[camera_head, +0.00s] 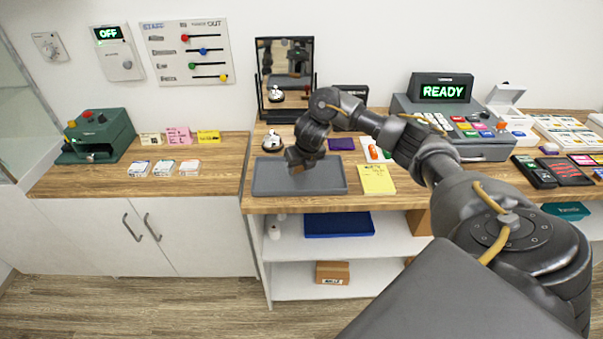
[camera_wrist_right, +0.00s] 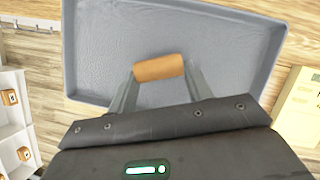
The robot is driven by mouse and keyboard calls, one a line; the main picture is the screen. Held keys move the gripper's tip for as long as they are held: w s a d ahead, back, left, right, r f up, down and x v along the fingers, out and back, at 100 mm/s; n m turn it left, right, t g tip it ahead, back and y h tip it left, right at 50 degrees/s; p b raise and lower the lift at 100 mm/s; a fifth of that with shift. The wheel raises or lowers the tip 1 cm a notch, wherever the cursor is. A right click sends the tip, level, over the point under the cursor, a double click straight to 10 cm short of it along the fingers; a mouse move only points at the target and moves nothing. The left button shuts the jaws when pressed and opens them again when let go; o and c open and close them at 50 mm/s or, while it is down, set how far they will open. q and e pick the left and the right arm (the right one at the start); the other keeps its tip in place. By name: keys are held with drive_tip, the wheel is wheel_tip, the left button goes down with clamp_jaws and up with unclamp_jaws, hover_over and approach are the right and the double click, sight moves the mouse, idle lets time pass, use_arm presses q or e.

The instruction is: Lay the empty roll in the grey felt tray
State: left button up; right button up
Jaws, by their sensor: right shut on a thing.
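The grey felt tray (camera_head: 330,178) lies on the wooden counter near its front edge, and it fills much of the right wrist view (camera_wrist_right: 215,30). The empty roll (camera_wrist_right: 158,68) is a short brown cylinder held between the two fingers of my right gripper (camera_wrist_right: 160,82). In the head view my right gripper (camera_head: 299,164) is over the left half of the tray, and the roll (camera_head: 294,156) shows only in small part there. No other thing shows in the tray. I cannot tell how far the roll is above the tray floor. My left gripper is not in view.
A yellow notepad (camera_head: 377,179) lies just right of the tray. A mirror (camera_head: 285,75) and a small bell (camera_head: 272,141) stand behind it. A register (camera_head: 455,115) reading READY is at the back right. Shelves below hold a blue tray (camera_head: 338,224).

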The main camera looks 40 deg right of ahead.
drive_tip(key=shift+s+f, duration=0.1)
drive_tip(key=shift+f, duration=0.6)
drive_tip(key=shift+d+f+p, duration=0.15)
drive_tip(key=shift+f+p, duration=0.2)
drive_tip(key=shift+f, duration=0.2)
drive_tip(key=o, duration=0.9)
drive_tip(key=shift+o, duration=0.2)
drive_tip(key=p+v, duration=0.4)
drive_tip(key=v, duration=0.8)
